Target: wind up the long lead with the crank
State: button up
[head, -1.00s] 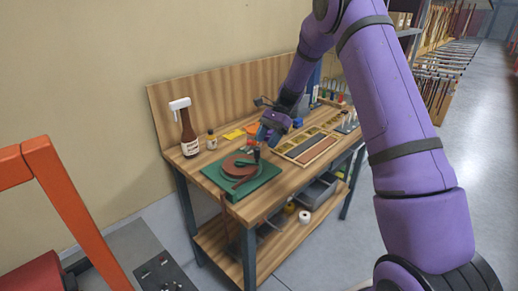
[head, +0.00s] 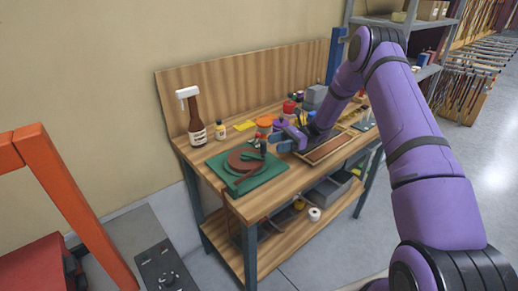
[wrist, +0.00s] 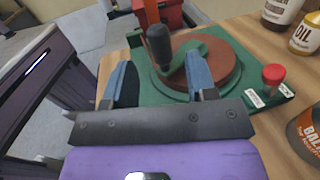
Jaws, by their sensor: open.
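The winder has a green base plate (head: 273,168) on the workbench's left part, with the brown lead (head: 241,160) coiled flat on it; the coil also shows in the wrist view (wrist: 222,62). A strip of the lead hangs over the bench's front edge (head: 227,208). The green crank arm (wrist: 186,62) lies across the coil and carries an upright black handle (wrist: 158,43). My gripper (head: 274,142) is open, low and just right of the handle. In the wrist view its blue fingers (wrist: 158,80) point at the handle, which stands between their lines; contact is not clear.
A red knob (wrist: 273,74) stands on the base plate's corner. A brown spray bottle (head: 195,120), an oil bottle (head: 220,131) and an orange-lidded tin (head: 264,124) stand behind. A compartment tray (head: 328,148) lies right. An orange frame (head: 70,200) stands at the left front.

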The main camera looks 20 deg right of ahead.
jog(key=a, duration=0.5)
jog(key=s+a, duration=0.1)
jog(key=a, duration=0.1)
jog(key=shift+s+a, duration=0.1)
jog(key=shift+a, duration=0.15)
grip_shut()
